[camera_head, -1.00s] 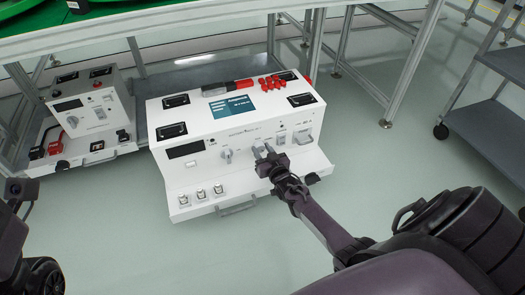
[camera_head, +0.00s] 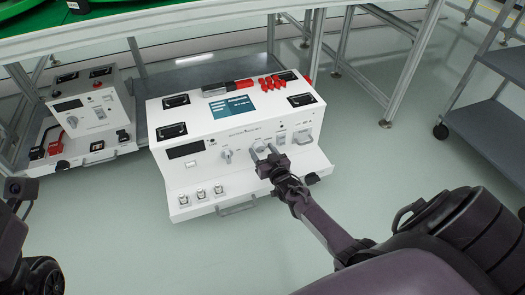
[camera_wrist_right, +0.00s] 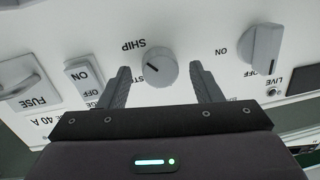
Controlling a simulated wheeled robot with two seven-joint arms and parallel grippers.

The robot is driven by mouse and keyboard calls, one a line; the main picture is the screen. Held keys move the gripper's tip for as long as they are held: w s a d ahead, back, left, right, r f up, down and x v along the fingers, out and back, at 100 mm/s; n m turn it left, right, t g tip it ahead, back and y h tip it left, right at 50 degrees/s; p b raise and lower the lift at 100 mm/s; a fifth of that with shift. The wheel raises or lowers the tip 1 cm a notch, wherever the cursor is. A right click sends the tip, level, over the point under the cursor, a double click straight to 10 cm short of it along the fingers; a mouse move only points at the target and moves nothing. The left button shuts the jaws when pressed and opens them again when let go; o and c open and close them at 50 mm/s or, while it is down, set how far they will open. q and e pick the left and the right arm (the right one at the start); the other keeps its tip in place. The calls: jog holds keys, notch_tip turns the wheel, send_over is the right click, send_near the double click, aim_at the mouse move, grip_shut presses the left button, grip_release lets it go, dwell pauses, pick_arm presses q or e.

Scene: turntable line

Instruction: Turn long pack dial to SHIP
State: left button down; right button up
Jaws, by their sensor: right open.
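A round grey dial (camera_wrist_right: 160,68) sits on the white front panel, with the word SHIP printed up and left of it in the right wrist view. Its dark pointer mark points up-left, toward the SHIP side. Another label beside it is partly hidden by a finger. My right gripper (camera_wrist_right: 161,72) is open, with one finger on each side of the dial and visible gaps to it. In the head view my right gripper (camera_head: 264,150) is at the front of the white machine (camera_head: 215,152). Dark parts of my left arm show at the lower left; its fingers do not show.
Near the dial are another grey knob (camera_wrist_right: 263,47) with ON and OFF labels, a rocker switch (camera_wrist_right: 84,76) and a FUSE holder (camera_wrist_right: 20,80). A second white unit (camera_head: 90,105) stands at left. A grey cart (camera_head: 485,110) stands at right.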

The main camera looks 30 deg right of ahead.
jog(key=s+a+p, duration=0.1)
jog(key=s+p, duration=0.2)
jog(key=s, duration=0.4)
jog(key=shift+s+r, duration=0.15)
jog(key=shift+r, duration=0.15)
jog(key=shift+a, duration=0.1)
